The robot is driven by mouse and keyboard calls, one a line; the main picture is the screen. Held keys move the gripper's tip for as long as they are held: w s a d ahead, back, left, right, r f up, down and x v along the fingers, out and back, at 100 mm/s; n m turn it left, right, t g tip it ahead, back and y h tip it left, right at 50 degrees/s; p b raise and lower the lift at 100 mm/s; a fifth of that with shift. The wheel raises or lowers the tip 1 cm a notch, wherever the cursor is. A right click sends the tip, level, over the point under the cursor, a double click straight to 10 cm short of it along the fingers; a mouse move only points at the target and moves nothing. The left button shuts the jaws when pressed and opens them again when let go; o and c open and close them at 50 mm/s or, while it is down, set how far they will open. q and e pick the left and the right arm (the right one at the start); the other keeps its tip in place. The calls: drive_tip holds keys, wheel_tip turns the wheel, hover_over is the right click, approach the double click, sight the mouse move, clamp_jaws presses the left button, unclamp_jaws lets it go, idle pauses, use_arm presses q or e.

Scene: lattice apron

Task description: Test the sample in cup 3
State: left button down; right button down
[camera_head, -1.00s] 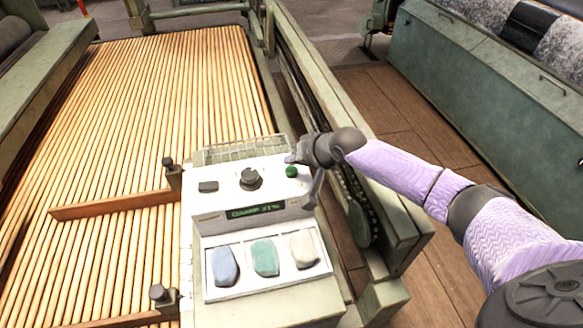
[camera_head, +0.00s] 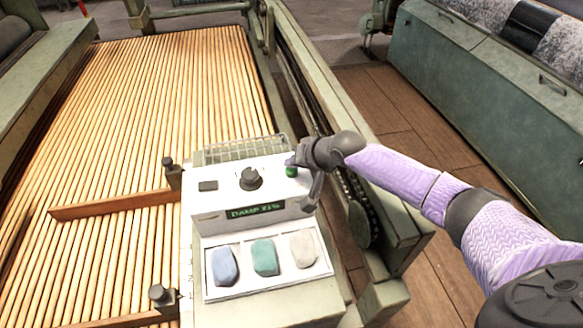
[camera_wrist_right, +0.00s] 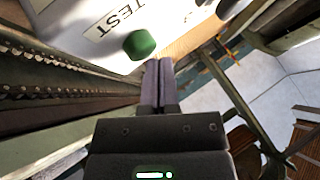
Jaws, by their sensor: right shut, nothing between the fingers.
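The test unit (camera_head: 205,228) is a pale box with a dark dial knob (camera_head: 250,179), a green button (camera_head: 291,171) and a lit display (camera_head: 256,211) that seems to read "DAMP" with a percentage. Its front tray holds a blue sample (camera_head: 224,265), a green sample (camera_head: 265,257) and a whitish sample (camera_head: 303,249); no cup numbers are legible. My right gripper (camera_head: 291,161) is shut and empty at the green button. In the wrist view, the right fingertips (camera_wrist_right: 158,65) are just right of the button (camera_wrist_right: 140,44), near the word TEST; contact cannot be told. My left gripper is out of view.
A slatted wooden bed (camera_head: 150,110) lies left of and behind the unit. A green machine rail with a chain (camera_head: 355,205) runs close under my right arm. A long green cabinet (camera_head: 490,90) stands at the right, with brown floor between.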

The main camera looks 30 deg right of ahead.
sight(294, 171)
drive_tip(key=shift+f, duration=0.1)
idle(0.3)
drive_tip(key=shift+f, duration=0.4)
idle(0.6)
drive_tip(key=shift+r+p, duration=0.75)
drive_tip(key=shift+r, duration=0.25)
wheel_tip(294, 171, up, 5)
drive_tip(key=p, duration=0.4)
drive_tip(key=shift+r+p, duration=0.1)
drive_tip(key=shift+p, duration=0.3)
